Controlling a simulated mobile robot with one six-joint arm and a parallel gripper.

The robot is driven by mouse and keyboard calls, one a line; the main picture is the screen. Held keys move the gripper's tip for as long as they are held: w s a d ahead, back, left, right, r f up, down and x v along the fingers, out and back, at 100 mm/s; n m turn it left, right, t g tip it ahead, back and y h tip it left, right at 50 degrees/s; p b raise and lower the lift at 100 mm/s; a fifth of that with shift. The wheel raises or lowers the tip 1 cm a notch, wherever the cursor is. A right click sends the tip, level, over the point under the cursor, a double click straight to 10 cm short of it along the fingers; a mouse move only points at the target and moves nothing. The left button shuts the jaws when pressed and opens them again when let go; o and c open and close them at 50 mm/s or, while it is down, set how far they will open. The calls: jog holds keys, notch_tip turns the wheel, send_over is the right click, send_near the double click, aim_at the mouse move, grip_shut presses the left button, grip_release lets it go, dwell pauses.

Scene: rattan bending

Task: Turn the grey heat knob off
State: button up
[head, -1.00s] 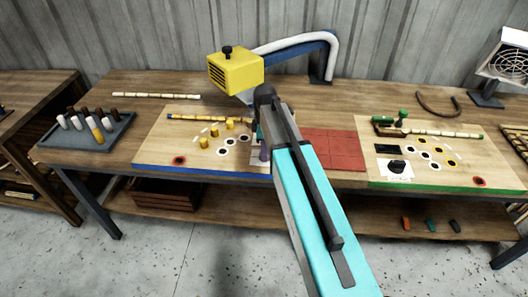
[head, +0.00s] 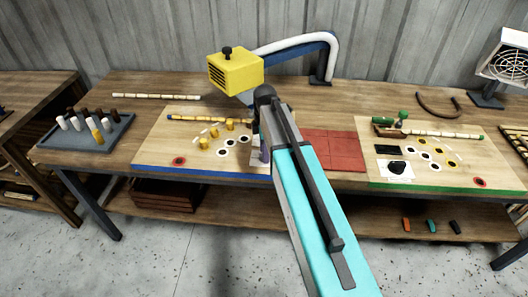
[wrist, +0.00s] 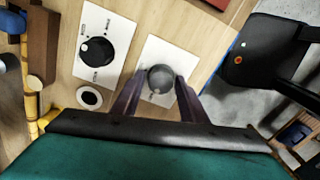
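The grey heat knob (wrist: 160,76) is round and sits on a white plate (wrist: 157,46) in the wrist view. My gripper (wrist: 160,88) is open, with one dark purple finger on each side of the grey knob; I cannot tell whether they touch it. In the head view my arm hides the grey knob, and only a little of my gripper (head: 264,150) shows at the right edge of the blue-edged board (head: 200,172). The knob's pointer direction is not clear.
A black knob on its own white plate (wrist: 84,65) stands close to the left in the wrist view. The yellow heater box (head: 236,72) hangs above the board. A grey tray (head: 88,142) with pegs is at left, and a red mat (head: 335,150) lies right of my arm.

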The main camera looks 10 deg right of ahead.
jog(key=shift+o, duration=0.7)
jog(key=shift+r, duration=0.15)
notch_tip(320, 180, up, 14)
jog(key=b, duration=0.3)
jog(key=shift+f, duration=0.25)
dwell(0.4)
